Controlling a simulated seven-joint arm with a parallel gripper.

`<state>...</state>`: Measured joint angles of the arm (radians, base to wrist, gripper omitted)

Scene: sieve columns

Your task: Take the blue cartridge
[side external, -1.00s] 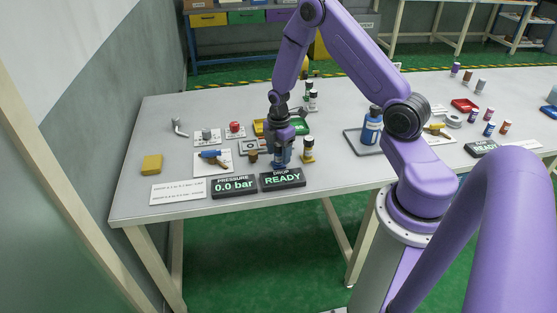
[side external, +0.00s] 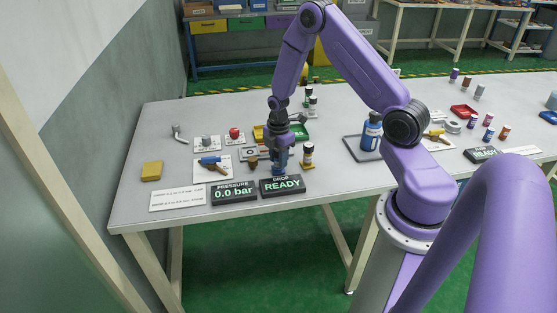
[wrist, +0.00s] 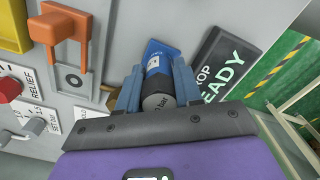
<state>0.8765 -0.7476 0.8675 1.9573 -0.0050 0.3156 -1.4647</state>
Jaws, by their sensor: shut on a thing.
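The blue cartridge (wrist: 157,66) stands between my fingers in the wrist view, with a dark grey cap towards the camera and a blue and white label. In the side view its lower part (side external: 279,169) shows below my fingers, just behind the DROP READY display. My gripper (wrist: 157,84) is shut on it, with one finger on each side. The gripper (side external: 281,157) points straight down and is low over the table. A blue pad (wrist: 160,47) shows around the far end of the cartridge. Whether the cartridge touches the pad is hidden.
The DROP display (side external: 282,185) is close in front, with the PRESSURE display (side external: 234,192) to its left. A blue bottle (side external: 371,133) stands on a grey tray farther right. An orange-handled valve (wrist: 66,35) is nearby.

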